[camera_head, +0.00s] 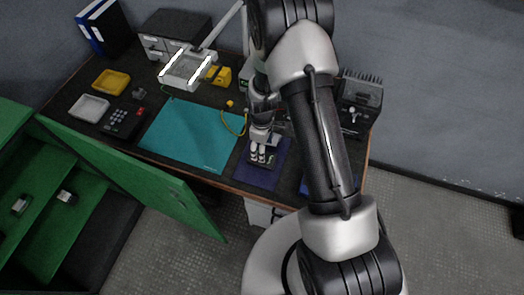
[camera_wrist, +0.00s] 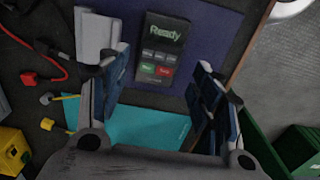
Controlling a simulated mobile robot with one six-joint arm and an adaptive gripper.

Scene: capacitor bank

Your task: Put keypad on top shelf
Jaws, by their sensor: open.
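The keypad (camera_wrist: 160,48), a dark device with a lit "Ready" screen and small white, green and red buttons, lies on a purple mat (camera_wrist: 218,28) in the wrist view. My gripper (camera_wrist: 158,78) is open, with one finger on each side of the keypad in that view. I cannot tell if the fingers touch it or how high they are above the mat. In the head view my gripper (camera_head: 262,156) is over the purple mat (camera_head: 258,178) and largely hides the keypad. A green cabinet (camera_head: 20,125) with shelves stands at the lower left.
The cabinet's green door (camera_head: 150,185) stands open along the workbench front. A teal mat (camera_head: 190,135) is clear. A black device with buttons (camera_head: 125,121), a white tray (camera_head: 88,107), a yellow tray (camera_head: 111,82) and binders (camera_head: 103,27) are on the left. Small items sit in the cabinet.

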